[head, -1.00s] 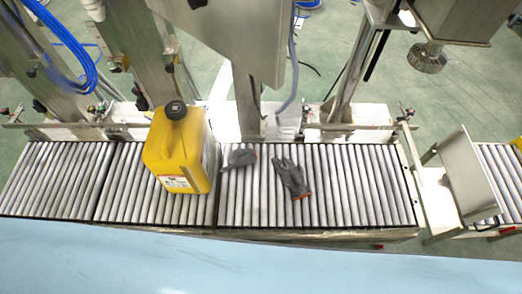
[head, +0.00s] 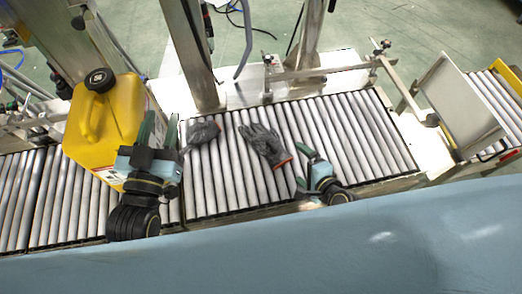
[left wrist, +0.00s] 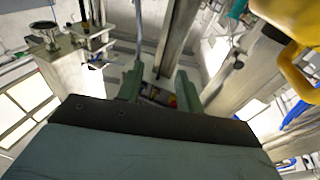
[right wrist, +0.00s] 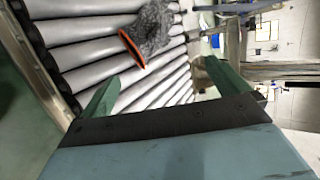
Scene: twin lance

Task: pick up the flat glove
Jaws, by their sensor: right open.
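The flat glove (head: 262,143) is dark grey with an orange cuff edge and lies spread on the roller conveyor. A second, bunched grey glove (head: 202,133) lies left of it. My right gripper (head: 303,168) is open and empty, just right of the flat glove's cuff and apart from it. In the right wrist view the flat glove (right wrist: 153,32) shows beyond the open fingers, partly cut off by the top edge. My left gripper (head: 158,128) is open and empty, in front of the yellow jug and left of the bunched glove. The left wrist view shows its fingers (left wrist: 158,88) apart.
The yellow jug (head: 90,125) with a black cap stands on the conveyor (head: 350,140) at left, close to my left gripper. Metal posts (head: 190,55) and a guide rail (head: 320,70) stand behind the rollers. The rollers right of the flat glove are bare.

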